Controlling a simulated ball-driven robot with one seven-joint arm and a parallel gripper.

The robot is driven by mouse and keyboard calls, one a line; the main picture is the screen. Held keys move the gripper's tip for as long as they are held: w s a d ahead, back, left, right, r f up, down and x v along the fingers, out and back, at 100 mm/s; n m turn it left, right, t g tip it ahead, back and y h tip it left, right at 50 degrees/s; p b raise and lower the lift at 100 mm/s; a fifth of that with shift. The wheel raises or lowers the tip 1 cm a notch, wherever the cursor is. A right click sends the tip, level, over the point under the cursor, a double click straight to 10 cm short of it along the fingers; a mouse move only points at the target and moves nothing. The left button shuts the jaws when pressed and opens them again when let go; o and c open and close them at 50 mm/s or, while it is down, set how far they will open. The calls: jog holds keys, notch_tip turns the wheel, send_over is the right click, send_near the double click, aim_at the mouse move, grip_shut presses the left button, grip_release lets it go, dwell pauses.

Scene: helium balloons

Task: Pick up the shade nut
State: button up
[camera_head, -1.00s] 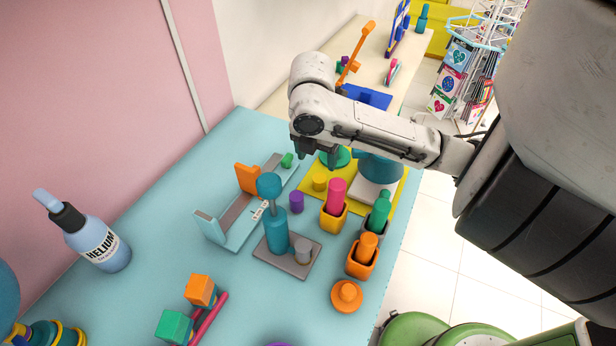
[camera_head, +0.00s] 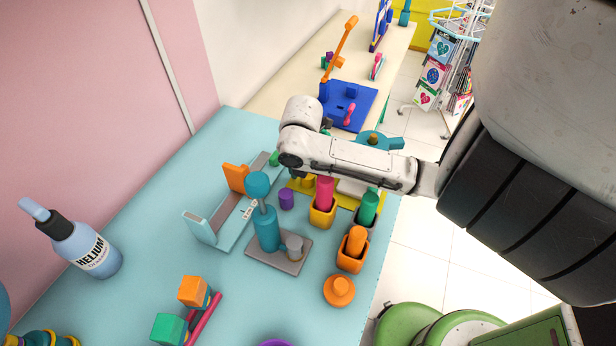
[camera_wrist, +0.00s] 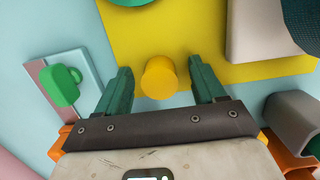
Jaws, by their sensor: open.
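A yellow cylinder (camera_wrist: 160,77), which looks like the shade nut, stands on the yellow mat (camera_wrist: 160,30) in the wrist view. My gripper (camera_wrist: 159,68) is open, with its green fingers on either side of the cylinder. A gap shows on both sides, and nothing is held. In the head view my arm hides most of the cylinder and the fingers, over the left part of the mat (camera_head: 297,187).
Pink (camera_head: 325,193), green (camera_head: 369,207) and orange (camera_head: 356,240) handles stand in holders right of the mat. A teal press (camera_head: 268,230) and a purple cylinder (camera_head: 287,199) stand in front. A grey block (camera_wrist: 258,28) lies near the gripper.

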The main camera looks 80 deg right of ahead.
jog(key=c, duration=1.1)
jog(key=shift+w+r, duration=0.1)
jog(key=shift+r, duration=0.05)
